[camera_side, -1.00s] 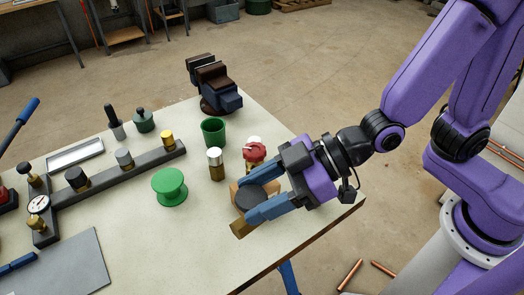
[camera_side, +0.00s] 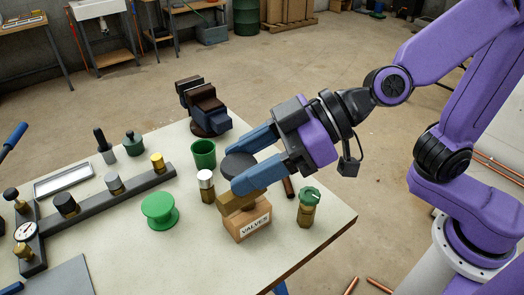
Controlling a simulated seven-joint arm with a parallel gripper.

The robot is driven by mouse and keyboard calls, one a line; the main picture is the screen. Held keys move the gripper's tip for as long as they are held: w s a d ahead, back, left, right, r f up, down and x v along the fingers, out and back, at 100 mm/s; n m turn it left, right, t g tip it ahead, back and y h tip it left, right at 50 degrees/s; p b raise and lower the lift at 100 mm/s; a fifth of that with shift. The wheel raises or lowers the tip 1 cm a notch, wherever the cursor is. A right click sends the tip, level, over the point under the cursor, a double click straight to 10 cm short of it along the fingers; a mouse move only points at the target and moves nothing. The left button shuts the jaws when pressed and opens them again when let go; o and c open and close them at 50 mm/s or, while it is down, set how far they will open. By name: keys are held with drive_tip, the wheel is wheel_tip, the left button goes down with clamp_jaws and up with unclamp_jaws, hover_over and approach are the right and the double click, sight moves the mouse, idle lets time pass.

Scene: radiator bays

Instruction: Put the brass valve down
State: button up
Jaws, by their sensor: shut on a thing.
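The brass valve (camera_side: 238,200) has a wide black round top (camera_side: 239,166) and a chunky brass body. My gripper (camera_side: 228,170) is shut on it, one blue finger on each side of the black top. The front finger hides part of the body. The valve is over a wooden block labelled VALVES (camera_side: 248,222) near the front of the bench. In this view the brass body overlaps the top of the block, and I cannot tell whether they touch.
A green-topped brass valve (camera_side: 309,207) stands right of the block. A silver-capped brass piece (camera_side: 206,186), a green cup (camera_side: 203,154) and a green spool (camera_side: 160,210) stand to the left. A dark vise (camera_side: 205,107) is behind.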

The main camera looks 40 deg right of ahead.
drive_tip(key=w+d+m+t+h, duration=0.25)
drive_tip(key=w+d, duration=0.25)
drive_tip(key=d, duration=0.4)
drive_tip(key=w+d+m+t+h, duration=0.25)
drive_tip(key=w+d+m, duration=0.2)
drive_tip(key=d, duration=0.55)
drive_tip(key=w+d+m+t+h, duration=0.1)
drive_tip(key=w+d+m+h, duration=0.2)
drive_tip(key=w+d, duration=0.45)
wheel_tip(320, 180, down, 11)
drive_tip(key=s+d, duration=0.1)
drive_tip(key=s, duration=0.1)
drive_tip(key=shift+t, duration=0.3)
drive_tip(key=shift+w+a+f, duration=0.3)
drive_tip(key=shift+w+f, duration=1.85)
drive_tip(key=shift+w, duration=0.2)
drive_tip(key=shift+w+a+f, duration=0.35)
drive_tip(key=shift+w+f, duration=1.85)
drive_tip(key=shift+w, duration=0.2)
drive_tip(key=shift+w+a+f, duration=0.3)
drive_tip(key=shift+w+f, duration=1.85)
drive_tip(key=shift+w, duration=0.2)
drive_tip(key=shift+f, duration=0.15)
drive_tip(key=o, duration=1.3)
